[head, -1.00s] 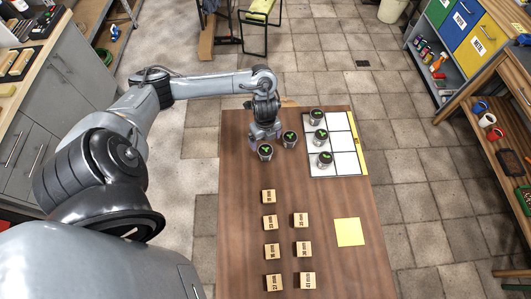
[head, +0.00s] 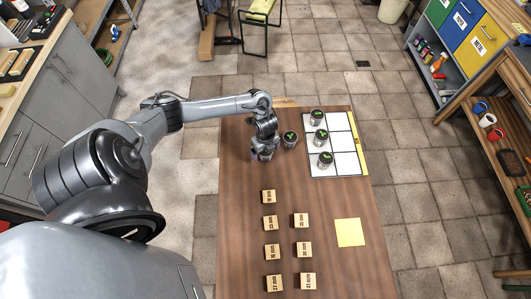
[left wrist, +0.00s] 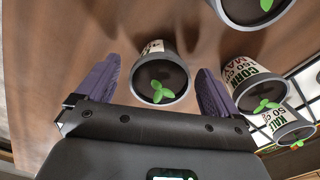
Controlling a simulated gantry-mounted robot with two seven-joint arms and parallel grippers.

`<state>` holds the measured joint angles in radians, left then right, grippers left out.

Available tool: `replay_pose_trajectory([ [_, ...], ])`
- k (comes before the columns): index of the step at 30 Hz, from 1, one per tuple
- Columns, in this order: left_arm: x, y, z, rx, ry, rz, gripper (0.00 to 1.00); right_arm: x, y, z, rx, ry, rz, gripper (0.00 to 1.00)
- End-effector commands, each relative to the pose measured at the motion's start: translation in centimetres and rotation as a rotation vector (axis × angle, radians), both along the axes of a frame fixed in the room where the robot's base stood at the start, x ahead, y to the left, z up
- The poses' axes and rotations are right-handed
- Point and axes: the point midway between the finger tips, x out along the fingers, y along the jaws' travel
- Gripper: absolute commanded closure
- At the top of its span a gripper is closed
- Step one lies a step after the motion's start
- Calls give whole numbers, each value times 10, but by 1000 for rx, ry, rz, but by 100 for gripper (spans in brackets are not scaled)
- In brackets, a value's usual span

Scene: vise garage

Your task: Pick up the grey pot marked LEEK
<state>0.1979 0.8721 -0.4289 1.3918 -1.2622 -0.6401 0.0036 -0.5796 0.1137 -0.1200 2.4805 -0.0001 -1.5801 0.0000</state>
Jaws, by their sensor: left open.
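Several grey pots with dark soil and green sprouts stand on the table. In the left wrist view one pot (left wrist: 160,92) is between the two purple fingers of my left gripper (left wrist: 160,68); its label is mostly turned away and unreadable. In the head view my left gripper (head: 264,155) is low over the table's far left part and hides that pot. Another pot (head: 291,139) stands just right of it. I cannot tell which pot is marked LEEK. The left gripper is open, its fingers apart on either side of the pot. My right gripper is out of view.
Three pots (head: 320,136) stand on a white gridded board (head: 345,141) at the right. In the wrist view a CORN pot (left wrist: 246,76) and a KALE pot (left wrist: 291,127) are close by. Several wooden blocks (head: 270,222) and a yellow square (head: 349,232) lie nearer on the table.

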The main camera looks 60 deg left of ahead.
Motion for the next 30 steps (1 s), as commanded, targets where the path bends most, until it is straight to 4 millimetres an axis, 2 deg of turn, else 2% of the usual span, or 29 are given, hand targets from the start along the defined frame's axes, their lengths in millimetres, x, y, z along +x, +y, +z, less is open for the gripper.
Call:
replay_pose_trajectory([
  [6,0,0,-1,0,0,-1,5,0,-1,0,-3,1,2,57],
  [18,0,0,0,0,0,0,66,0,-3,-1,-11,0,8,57],
  [30,1,0,4,1,-2,-1,68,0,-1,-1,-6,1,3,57],
])
